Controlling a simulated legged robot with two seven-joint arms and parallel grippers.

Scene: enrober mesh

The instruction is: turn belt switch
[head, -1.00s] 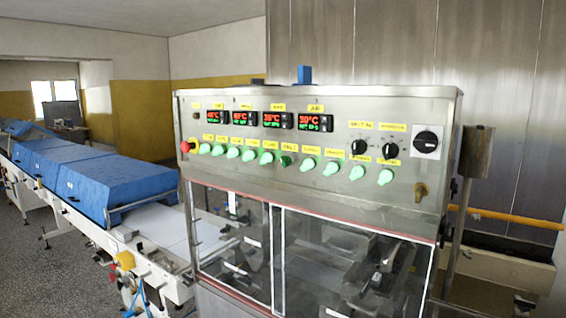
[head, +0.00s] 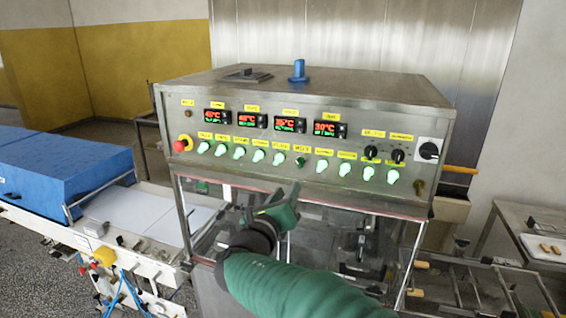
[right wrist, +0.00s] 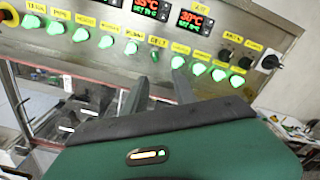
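The control panel (head: 310,130) has a row of green knobs. The belt switch (head: 300,162), under a yellow label, is darker green than its lit neighbours. In the right wrist view the label reads BELT, and the dark switch (right wrist: 156,55) shows between the fingertips. My right gripper (head: 288,196) is in front of the machine, below the belt switch in the head view. Its two fingers (right wrist: 160,60) are apart with nothing held between them, pointing at the panel. Whether they touch the switch cannot be told. My left gripper is not in view.
A red stop button (head: 182,144) is at the panel's left end. Black knobs (head: 371,152) and a large black rotary switch (head: 429,150) are at the right. Blue conveyor covers (head: 70,170) lie left. A table with a tray (head: 545,247) stands right.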

